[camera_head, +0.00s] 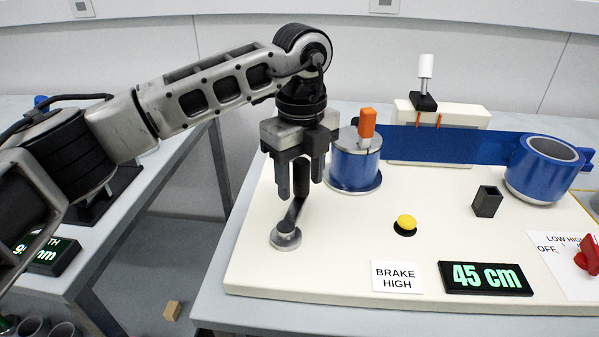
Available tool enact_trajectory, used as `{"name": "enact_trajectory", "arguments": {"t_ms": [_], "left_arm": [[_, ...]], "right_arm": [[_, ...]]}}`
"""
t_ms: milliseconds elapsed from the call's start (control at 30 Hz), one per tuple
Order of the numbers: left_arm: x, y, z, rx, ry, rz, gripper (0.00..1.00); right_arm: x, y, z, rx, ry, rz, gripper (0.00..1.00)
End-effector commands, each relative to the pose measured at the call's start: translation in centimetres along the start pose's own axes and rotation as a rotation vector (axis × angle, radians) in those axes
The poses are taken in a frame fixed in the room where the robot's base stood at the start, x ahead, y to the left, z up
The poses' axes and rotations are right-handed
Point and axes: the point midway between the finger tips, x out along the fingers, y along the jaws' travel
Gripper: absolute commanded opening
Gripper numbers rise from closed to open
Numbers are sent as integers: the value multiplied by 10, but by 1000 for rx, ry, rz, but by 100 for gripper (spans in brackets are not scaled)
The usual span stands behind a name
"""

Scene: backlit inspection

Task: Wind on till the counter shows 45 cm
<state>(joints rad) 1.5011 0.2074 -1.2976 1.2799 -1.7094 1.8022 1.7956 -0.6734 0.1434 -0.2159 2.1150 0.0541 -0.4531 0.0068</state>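The counter (486,277) shows 45 cm in green digits at the front of the cream board. A blue band (445,144) runs from the blue roll (548,170) at right to the blue drum (352,163) at left. An orange handle (367,124) stands on top of the drum. My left gripper (300,188) points down left of the drum, apart from the orange handle. Its fingers look spread. A dark arm from a silver pivot (286,236) rises beneath it; I cannot tell whether they touch. My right gripper is out of view.
A yellow button (405,224), a sign reading BRAKE HIGH (396,277) and a dark square holder (487,201) are on the board. A red knob (587,256) sits at right. A white-topped post (425,75) stands behind the band. Another table (100,240) is at left.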

Motion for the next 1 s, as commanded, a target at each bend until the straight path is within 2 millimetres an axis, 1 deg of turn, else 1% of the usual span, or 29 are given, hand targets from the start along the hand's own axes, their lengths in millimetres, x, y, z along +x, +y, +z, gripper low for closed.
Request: {"name": "enact_trajectory", "arguments": {"t_ms": [33,567,667,1000], "left_arm": [[-1,0,0,-1,-1,-2,51],[-4,-1,2,-3,-3,-5,51],[-11,-1,2,-4,-3,-6,51],[-46,-1,2,-4,-3,-6,51]], "right_arm": [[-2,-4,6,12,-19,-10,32],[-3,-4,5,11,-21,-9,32],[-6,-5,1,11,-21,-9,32],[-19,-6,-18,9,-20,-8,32]]}}
